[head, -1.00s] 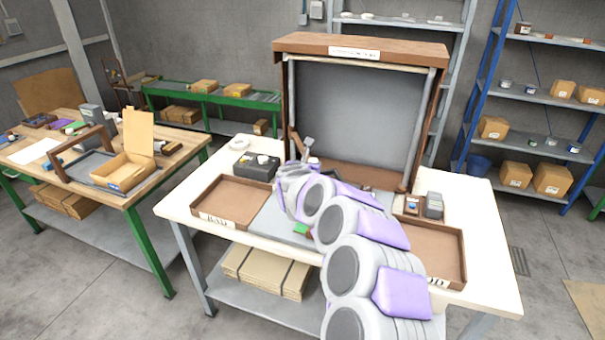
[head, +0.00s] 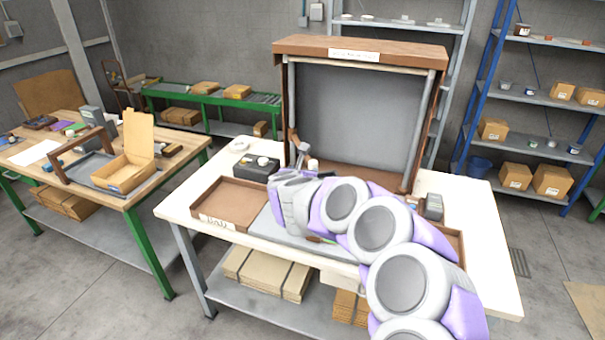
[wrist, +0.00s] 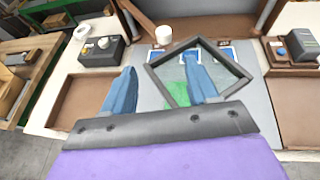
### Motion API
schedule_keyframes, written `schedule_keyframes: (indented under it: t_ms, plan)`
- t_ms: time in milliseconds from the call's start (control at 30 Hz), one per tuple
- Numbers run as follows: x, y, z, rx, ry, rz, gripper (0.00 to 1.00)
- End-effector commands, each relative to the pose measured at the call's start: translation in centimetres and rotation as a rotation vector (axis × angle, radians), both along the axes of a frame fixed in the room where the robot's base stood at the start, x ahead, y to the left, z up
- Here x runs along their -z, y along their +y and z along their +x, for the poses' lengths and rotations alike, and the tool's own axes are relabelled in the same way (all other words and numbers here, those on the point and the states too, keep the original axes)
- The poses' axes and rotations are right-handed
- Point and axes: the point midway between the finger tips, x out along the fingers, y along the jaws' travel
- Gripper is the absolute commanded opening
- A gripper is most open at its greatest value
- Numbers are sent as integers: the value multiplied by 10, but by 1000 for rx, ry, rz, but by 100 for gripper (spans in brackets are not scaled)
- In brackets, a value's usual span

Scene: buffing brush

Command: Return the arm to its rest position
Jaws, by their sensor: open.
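My arm reaches from the lower right of the head view over the white workbench (head: 178,208). Its wrist end is above the grey mat in the middle. The fingertips are hard to make out in the head view. In the wrist view my gripper (wrist: 162,82) shows two blue fingers spread apart, with nothing clearly held between them. A dark square frame (wrist: 163,85) shows beyond the fingers over the grey mat, turned like a diamond. The right finger covers part of it. A green patch and blue-and-white cards lie behind it.
A brown tray (head: 232,200) is left of the mat; another is at the right, mostly hidden by my arm. A black box (head: 256,170) and a brown-framed hood (head: 360,47) stand behind. A wooden table (head: 180,163) is farther left.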

Motion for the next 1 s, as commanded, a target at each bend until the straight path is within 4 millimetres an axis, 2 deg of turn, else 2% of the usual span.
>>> schedule_keyframes:
  t_ms: [167, 267, 333, 400, 467, 500, 600, 667, 767, 800, 867, 1000]
  plan:
    - [-9, 5, -1, -45, -7, -17, 59]
    - [-36, 21, -7, -184, -33, -86, 59]
    - [-63, 39, -19, -340, -67, -180, 59]
    - [-91, 58, -41, -529, -111, -312, 59]
    - [-109, 72, -65, -686, -151, -444, 59]
    - [-118, 79, -83, -790, -178, -539, 59]
    - [-127, 89, -133, -1036, -231, -790, 59]
    - [-122, 90, -166, -1182, -250, -945, 59]
    - [-103, 78, -222, -1419, -264, -1203, 59]
    - [-93, 69, -245, -1514, -259, -1303, 59]
    - [-73, 51, -279, -1660, -239, -1434, 59]
    - [-32, -1, -350, -1975, -164, -1656, 59]
